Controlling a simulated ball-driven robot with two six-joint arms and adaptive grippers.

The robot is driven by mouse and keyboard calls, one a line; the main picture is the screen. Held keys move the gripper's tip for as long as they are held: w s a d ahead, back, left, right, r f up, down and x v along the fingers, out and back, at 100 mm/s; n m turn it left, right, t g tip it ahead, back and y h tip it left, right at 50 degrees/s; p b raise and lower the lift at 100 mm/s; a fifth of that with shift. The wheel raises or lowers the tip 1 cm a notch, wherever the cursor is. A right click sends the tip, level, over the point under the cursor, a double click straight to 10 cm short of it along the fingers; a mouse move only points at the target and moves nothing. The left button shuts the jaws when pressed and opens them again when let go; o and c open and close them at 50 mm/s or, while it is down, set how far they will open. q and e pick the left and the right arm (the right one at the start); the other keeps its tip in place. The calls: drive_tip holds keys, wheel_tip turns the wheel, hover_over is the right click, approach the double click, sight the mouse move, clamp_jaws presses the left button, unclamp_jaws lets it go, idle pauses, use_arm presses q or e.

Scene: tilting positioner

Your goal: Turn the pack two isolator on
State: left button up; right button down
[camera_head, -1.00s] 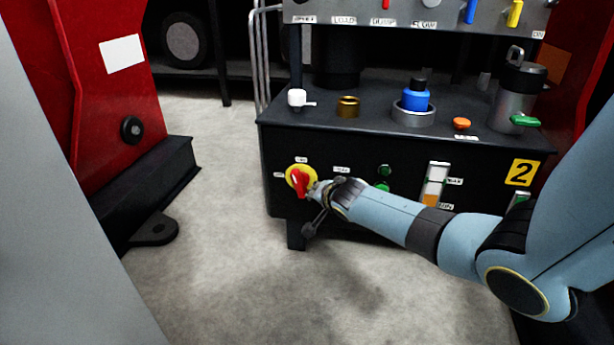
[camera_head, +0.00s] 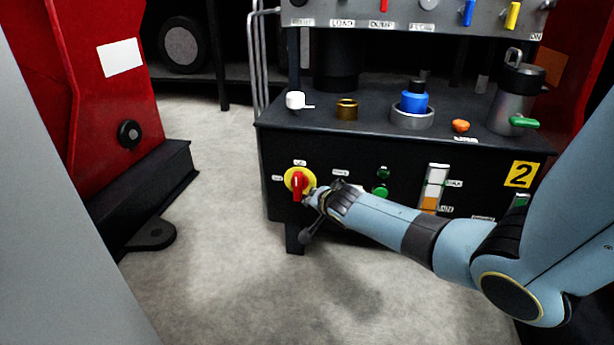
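The isolator is a red rotary handle (camera_head: 297,187) on a round yellow plate (camera_head: 290,177), on the left of the dark front face of a cabinet (camera_head: 280,148). The handle stands close to vertical. My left gripper is not in view.
On the cabinet top stand a white cup-like part (camera_head: 296,100), a brass ring (camera_head: 347,109), a blue knob (camera_head: 414,102), an orange button (camera_head: 460,126) and a grey canister (camera_head: 509,105). A red structure (camera_head: 95,95) stands at the left. Bare floor (camera_head: 215,215) lies between.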

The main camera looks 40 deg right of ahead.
idle(0.7)
drive_tip(key=v, duration=1.2)
drive_tip(key=shift+f, duration=0.1)
